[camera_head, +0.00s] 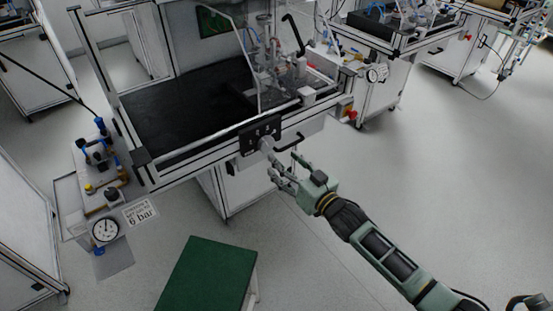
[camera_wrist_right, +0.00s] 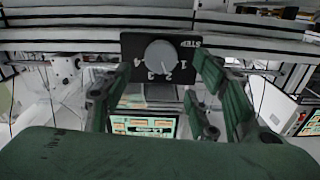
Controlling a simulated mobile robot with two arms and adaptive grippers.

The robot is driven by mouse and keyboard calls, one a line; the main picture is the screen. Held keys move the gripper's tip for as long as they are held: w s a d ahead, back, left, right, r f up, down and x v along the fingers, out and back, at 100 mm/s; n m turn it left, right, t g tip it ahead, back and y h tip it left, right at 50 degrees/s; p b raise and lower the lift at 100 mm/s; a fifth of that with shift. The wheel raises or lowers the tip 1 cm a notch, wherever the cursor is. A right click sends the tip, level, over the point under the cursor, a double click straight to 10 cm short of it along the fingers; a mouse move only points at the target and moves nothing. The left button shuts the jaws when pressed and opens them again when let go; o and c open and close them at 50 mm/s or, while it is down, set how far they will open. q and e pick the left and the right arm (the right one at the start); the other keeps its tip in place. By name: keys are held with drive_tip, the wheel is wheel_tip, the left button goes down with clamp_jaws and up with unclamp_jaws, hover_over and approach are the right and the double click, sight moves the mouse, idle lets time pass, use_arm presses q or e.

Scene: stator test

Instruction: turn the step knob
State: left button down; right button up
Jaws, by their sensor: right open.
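The step knob (camera_wrist_right: 161,56) is a round grey dial on a black plate (camera_wrist_right: 185,45) marked STEP with numbers around it. In the head view the knob (camera_head: 266,144) sits on the front edge of the workbench. My right gripper (camera_head: 279,173) is in front of and a little below the knob. In the right wrist view its fingers (camera_wrist_right: 150,115) are spread apart, with the knob beyond and between them. I see no contact with the knob. My left gripper is not in view.
A black handle (camera_head: 290,143) sticks out beside the knob plate. A green-topped stool (camera_head: 207,275) stands in front of the bench. A pressure gauge (camera_head: 104,230) with a 6 bar label is at the left. The floor at the right is clear.

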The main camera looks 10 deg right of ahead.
sight(270, 146)
drive_tip(key=x, duration=0.3)
drive_tip(key=shift+w+d+r, duration=0.15)
drive_tip(key=shift+w, duration=0.1)
drive_tip(key=x, duration=0.3)
drive_tip(key=shift+w, duration=0.2)
drive_tip(key=shift+w+a, duration=0.3)
drive_tip(key=shift+w, duration=0.15)
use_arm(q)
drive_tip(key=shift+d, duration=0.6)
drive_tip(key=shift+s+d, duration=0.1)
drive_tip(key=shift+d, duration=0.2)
use_arm(e)
drive_tip(key=c, duration=1.1)
